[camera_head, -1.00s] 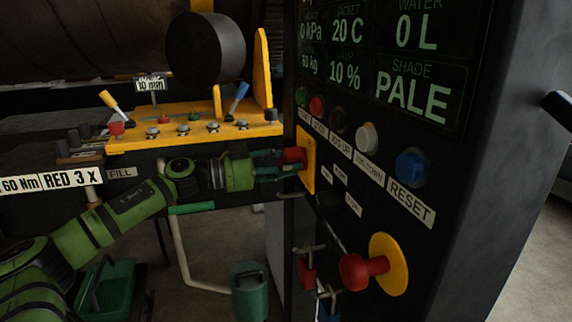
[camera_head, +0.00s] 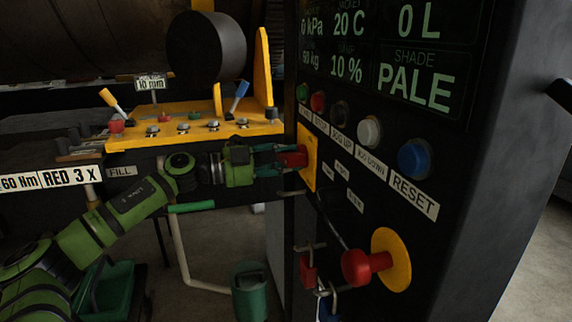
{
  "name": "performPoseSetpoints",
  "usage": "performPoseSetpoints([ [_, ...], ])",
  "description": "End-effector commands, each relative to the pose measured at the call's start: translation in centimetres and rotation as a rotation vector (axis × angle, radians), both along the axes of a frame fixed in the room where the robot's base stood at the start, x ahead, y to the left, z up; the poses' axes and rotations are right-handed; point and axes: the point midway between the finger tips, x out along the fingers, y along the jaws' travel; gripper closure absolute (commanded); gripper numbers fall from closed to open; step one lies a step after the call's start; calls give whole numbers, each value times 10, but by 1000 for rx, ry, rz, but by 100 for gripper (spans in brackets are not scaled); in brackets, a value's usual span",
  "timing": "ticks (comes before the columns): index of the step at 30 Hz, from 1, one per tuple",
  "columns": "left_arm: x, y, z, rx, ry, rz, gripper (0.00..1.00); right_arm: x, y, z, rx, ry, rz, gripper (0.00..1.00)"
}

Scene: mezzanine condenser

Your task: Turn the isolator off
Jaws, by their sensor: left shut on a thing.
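The isolator is a red handle (camera_head: 294,158) on a yellow plate (camera_head: 309,157), at the left edge of the black control panel. My left gripper (camera_head: 284,158) comes in from the left and is shut on the red handle. Its fingers cover part of the handle, so the exact angle of the handle is hard to read. The small labels by the plate are too small to read surely. My right gripper is not in view.
The panel (camera_head: 465,140) carries a row of buttons, including a blue RESET button (camera_head: 414,158), and a red emergency knob (camera_head: 357,267) on a yellow disc. Padlocks (camera_head: 309,268) hang below the isolator. A yellow bench plate (camera_head: 190,135) with levers stands behind my left arm.

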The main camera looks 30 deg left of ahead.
Motion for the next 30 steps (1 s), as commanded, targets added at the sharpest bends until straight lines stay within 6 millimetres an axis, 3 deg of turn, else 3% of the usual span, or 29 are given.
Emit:
performPoseSetpoints([
  [30, 3, 2, 6, 684, -586, -1, 97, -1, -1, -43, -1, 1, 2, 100],
])
